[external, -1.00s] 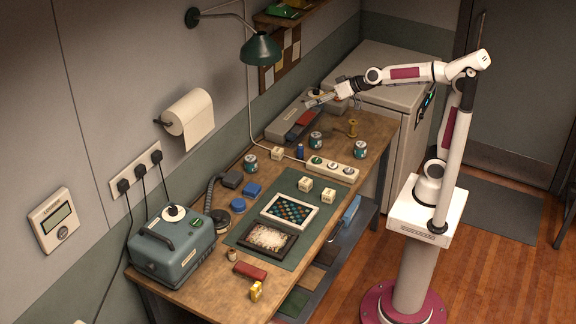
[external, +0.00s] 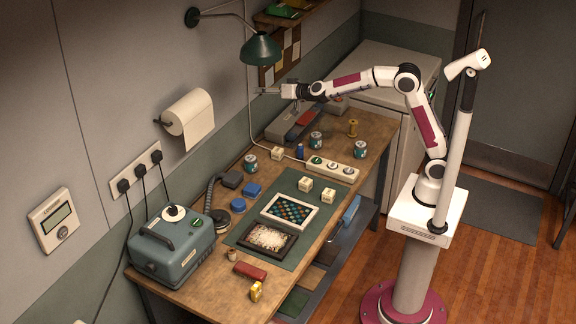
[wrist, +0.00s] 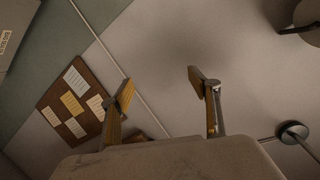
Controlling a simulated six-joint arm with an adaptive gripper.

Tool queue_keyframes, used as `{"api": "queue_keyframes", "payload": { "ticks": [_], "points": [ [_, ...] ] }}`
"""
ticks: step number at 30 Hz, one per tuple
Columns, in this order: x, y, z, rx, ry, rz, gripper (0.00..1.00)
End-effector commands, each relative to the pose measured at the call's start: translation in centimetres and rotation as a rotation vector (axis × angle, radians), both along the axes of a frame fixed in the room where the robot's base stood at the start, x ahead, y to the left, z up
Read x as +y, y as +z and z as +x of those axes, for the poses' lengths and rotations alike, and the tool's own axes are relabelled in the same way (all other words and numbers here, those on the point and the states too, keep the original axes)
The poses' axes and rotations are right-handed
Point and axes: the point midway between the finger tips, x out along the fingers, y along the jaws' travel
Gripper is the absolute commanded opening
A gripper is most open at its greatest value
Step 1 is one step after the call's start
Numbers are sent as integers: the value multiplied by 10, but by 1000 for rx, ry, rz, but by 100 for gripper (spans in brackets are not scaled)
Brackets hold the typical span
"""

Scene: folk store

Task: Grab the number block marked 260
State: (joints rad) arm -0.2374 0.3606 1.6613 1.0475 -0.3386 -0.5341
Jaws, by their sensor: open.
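Three small cream blocks with dark markings are on the workbench in the external view. One block (external: 277,153) lies near the wall by the lamp cord. A second block (external: 305,184) and a third block (external: 328,195) are on or at the edge of the green mat. The markings are too small to read, so I cannot tell which is 260. My gripper (external: 267,91) is high above the far part of the bench, beside the lamp, well above the blocks. In the wrist view my gripper (wrist: 160,88) is open and empty, facing the wall; no block shows there.
The green lamp (external: 260,48) hangs close to my gripper. A power strip (external: 331,168), several tins, a bead tray (external: 312,224) and a grey-blue machine (external: 172,250) crowd the bench (external: 205,290). A pinned board (wrist: 75,105) is on the wall.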

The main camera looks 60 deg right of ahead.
Motion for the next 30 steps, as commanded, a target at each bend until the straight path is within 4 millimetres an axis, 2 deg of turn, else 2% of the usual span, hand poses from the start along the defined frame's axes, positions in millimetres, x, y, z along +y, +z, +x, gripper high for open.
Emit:
{"api": "queue_keyframes", "payload": {
  "ticks": [6, 15, 23, 30],
  "points": [
    [-6, -33, 32, -8, -115, -2, 61],
    [-18, -88, 57, 7, -287, -24, 61],
    [-28, -148, 64, 49, -440, -58, 61],
    [-36, -209, 55, 110, -583, -105, 61]
  ]
}}
